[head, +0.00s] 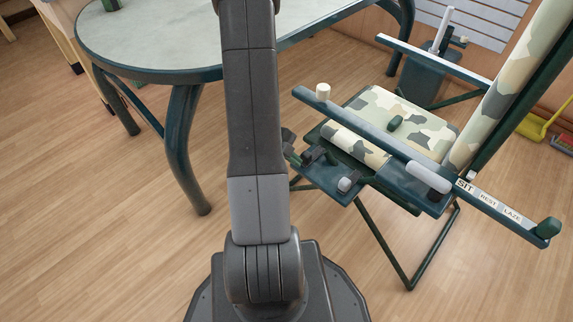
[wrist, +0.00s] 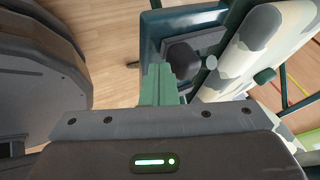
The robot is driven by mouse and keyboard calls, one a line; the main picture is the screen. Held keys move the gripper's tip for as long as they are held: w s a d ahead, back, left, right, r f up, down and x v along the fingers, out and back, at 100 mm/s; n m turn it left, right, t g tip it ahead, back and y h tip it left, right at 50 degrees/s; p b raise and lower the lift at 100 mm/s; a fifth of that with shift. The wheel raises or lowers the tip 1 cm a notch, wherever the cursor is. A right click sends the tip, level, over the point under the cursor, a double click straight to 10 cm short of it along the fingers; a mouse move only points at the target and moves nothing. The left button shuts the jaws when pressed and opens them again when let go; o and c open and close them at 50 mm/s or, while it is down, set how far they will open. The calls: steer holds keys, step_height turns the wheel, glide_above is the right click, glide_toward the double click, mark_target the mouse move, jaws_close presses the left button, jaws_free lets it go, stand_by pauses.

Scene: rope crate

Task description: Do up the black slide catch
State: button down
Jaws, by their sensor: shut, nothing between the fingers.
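The black slide catch (wrist: 182,57) shows in the wrist view as a dark rounded knob on a grey plate, set on the dark blue panel of the camouflage chair. A small grey round peg (wrist: 211,62) sits just right of it. My gripper (wrist: 158,72) has its green fingers together and empty, at the lower left of the knob; I cannot tell whether they touch it. In the head view the catch area (head: 313,154) is at the chair's front left, small and dark. My gripper is mostly hidden there behind my arm. I cannot tell how far the catch is slid.
The camouflage chair (head: 419,116) has blue-grey armrests and a strip marked SIT, REST, LAZE (head: 490,201). A paler knob (head: 348,183) sits on its front panel. A round-cornered table (head: 160,45) stands at the upper left. The wooden floor (head: 100,240) at left is clear.

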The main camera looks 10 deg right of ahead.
mark_target(304, 152)
steer(key=shift+w+d, duration=0.1)
steer(key=shift+d, duration=0.05)
steer(key=shift+w+d+r+p, duration=0.2)
steer(key=shift+w+d+p, duration=0.15)
steer(key=shift+p, duration=0.25)
steer(key=shift+w+d+p, duration=0.6)
steer(key=shift+d+p, duration=0.25)
steer(key=shift+w+d+f, duration=0.15)
steer(key=shift+w+d, duration=0.1)
